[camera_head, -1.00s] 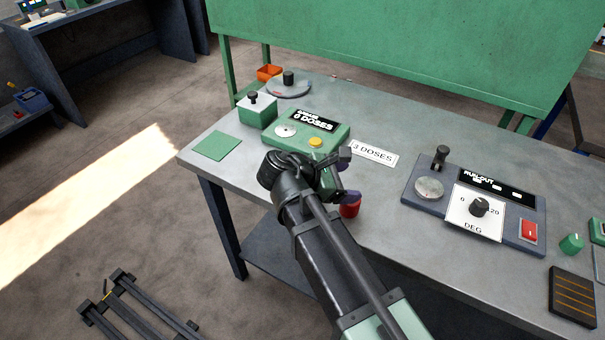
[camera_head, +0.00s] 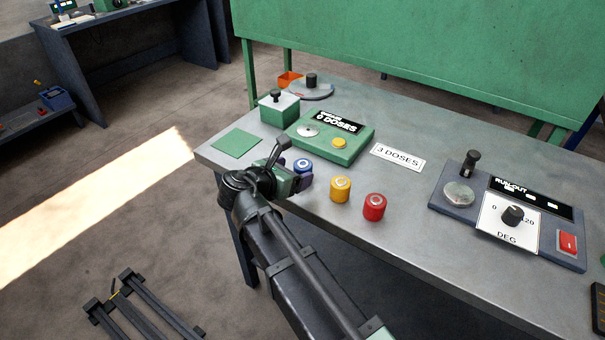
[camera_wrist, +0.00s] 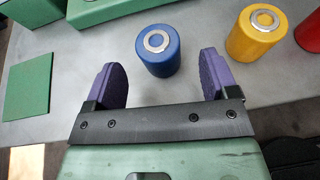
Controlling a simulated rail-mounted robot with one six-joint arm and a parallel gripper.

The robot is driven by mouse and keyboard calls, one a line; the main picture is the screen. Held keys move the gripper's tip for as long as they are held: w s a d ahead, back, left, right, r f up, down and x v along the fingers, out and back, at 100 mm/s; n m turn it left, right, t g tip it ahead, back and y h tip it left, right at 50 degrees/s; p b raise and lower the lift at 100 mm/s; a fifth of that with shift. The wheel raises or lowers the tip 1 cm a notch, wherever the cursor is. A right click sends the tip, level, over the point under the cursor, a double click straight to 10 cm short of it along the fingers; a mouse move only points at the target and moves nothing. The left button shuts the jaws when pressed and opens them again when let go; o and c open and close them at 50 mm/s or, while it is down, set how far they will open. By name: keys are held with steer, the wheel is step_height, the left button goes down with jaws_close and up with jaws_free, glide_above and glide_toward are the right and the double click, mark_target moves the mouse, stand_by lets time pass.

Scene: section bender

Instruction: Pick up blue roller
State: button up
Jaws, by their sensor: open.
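The blue roller (camera_head: 303,167) stands upright near the front edge of the grey table, partly hidden by my gripper in the head view. In the wrist view the blue roller (camera_wrist: 158,52) lies ahead of and between the two purple fingers, a little beyond their tips. My gripper (camera_wrist: 163,75) is open and empty, and its fingers do not appear to touch the roller. In the head view my gripper (camera_head: 290,182) is at the table's front edge, just in front of the roller.
A yellow roller (camera_head: 340,190) and a red roller (camera_head: 374,207) stand to the right. Behind is a green dose box (camera_head: 352,150), with a green lidded box (camera_head: 279,107) and a flat green pad (camera_head: 236,143) to the left. A run-out panel (camera_head: 490,225) stands farther right.

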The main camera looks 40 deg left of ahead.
mark_target(297, 169)
steer(key=b+x, duration=0.1)
steer(key=x, duration=0.4)
steer(key=shift+w+b, duration=0.1)
steer(key=shift+b, duration=0.2)
steer(key=shift+r, duration=0.1)
steer(key=shift+c, duration=0.2)
steer(key=c, duration=1.1)
